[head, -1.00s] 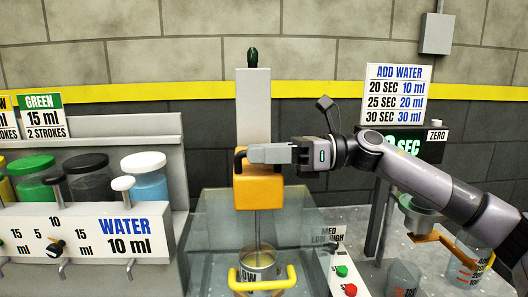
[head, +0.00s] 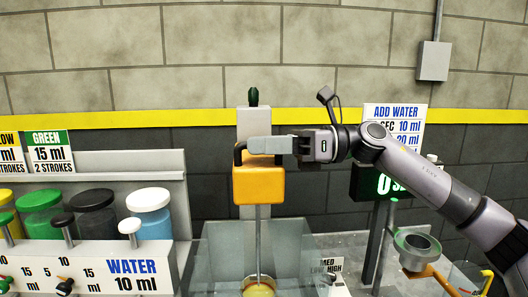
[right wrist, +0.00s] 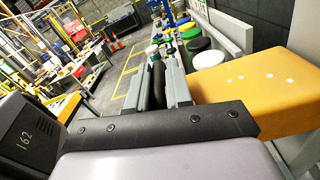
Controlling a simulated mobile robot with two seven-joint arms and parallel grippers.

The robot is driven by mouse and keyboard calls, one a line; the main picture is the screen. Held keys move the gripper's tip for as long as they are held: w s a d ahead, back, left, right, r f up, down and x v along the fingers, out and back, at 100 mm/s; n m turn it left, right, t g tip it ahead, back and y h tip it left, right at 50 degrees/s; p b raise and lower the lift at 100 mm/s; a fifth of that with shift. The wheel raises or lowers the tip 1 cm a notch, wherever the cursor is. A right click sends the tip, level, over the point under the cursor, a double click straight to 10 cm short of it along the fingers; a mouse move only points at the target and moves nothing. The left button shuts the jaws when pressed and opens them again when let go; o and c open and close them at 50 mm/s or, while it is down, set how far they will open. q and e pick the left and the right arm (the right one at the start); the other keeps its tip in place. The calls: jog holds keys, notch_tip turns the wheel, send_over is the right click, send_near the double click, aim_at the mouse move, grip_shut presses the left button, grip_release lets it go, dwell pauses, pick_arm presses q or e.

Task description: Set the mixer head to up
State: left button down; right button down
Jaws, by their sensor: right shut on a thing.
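The mixer head is an orange box (head: 259,186) on a grey upright column (head: 254,123), with part of the column showing above it. A thin shaft runs down from it into an open can (head: 258,288), cut by the lower picture edge. My right gripper (head: 250,148) is shut on the black handle (head: 238,156) at the head's left side. In the right wrist view the dark handle (right wrist: 158,78) is between the grey fingers, beside the orange head (right wrist: 255,92). My left gripper is not in view.
A dispenser (head: 85,250) with several coloured jars stands at left. Clear guard panels (head: 215,255) flank the can. A speed panel (head: 330,268), a lit display (head: 376,184) and a round grey holder (head: 415,243) stand at right, below my right arm.

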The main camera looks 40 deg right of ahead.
jog(key=shift+s+r, duration=0.1)
jog(key=shift+r, duration=0.4)
jog(key=c, duration=1.1)
grip_release()
jog(key=shift+c, duration=0.2)
jog(key=shift+s+a, duration=0.1)
jog(key=shift+f, duration=0.25)
jog(key=shift+s+d+f+b, duration=0.1)
jog(key=shift+d+b, duration=0.3)
jog(key=b+v, duration=0.2)
jog(key=v, duration=0.1)
jog(key=b+v, duration=0.2)
jog(key=v, duration=0.1)
jog(key=shift+s+d+r, duration=0.1)
jog(key=shift+s+r, duration=0.1)
jog(key=shift+r, duration=0.05)
